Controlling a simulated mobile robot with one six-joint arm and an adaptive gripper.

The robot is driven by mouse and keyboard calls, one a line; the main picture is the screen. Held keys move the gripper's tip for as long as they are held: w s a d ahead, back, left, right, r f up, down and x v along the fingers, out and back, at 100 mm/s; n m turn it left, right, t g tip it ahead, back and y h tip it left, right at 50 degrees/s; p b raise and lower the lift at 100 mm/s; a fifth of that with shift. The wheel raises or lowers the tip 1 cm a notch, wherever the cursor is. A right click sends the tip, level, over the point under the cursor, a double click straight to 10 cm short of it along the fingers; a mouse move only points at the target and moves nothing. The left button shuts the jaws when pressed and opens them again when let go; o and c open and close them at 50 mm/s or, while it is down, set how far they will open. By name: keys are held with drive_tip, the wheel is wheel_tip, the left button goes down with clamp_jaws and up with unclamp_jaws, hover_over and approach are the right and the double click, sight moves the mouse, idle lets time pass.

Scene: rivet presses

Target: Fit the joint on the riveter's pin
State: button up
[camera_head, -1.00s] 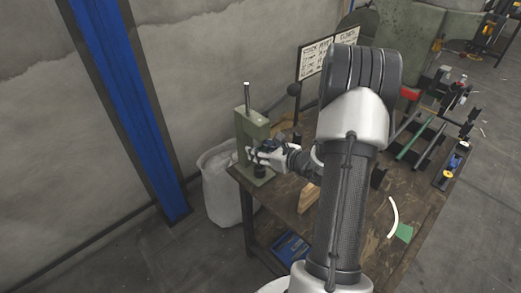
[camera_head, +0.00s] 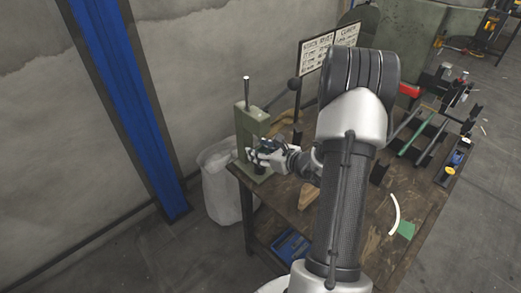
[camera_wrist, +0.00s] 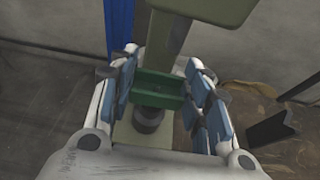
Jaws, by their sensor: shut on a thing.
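The green riveter (camera_head: 250,122) stands upright at the near left corner of the table; its column and base also show in the wrist view (camera_wrist: 170,35). My gripper (camera_head: 256,156) is at the riveter, just above its base. In the wrist view my gripper (camera_wrist: 162,80) is shut on the joint (camera_wrist: 158,92), a dark green channel-shaped piece held between the blue finger pads. A dark round post (camera_wrist: 148,118), which looks like the riveter's pin, rises from the base under the joint. The joint hides the post's top, so I cannot tell whether they touch.
The wooden table (camera_head: 340,215) holds a row of black stands with green and grey bars (camera_head: 425,140) at the right. A sign board (camera_head: 328,50) stands behind. A white bag (camera_head: 220,195) is on the floor left of the table, near a blue pillar (camera_head: 130,100).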

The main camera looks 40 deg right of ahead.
drive_tip(key=shift+f, duration=0.75)
drive_tip(key=o, duration=1)
drive_tip(key=v, duration=1.2)
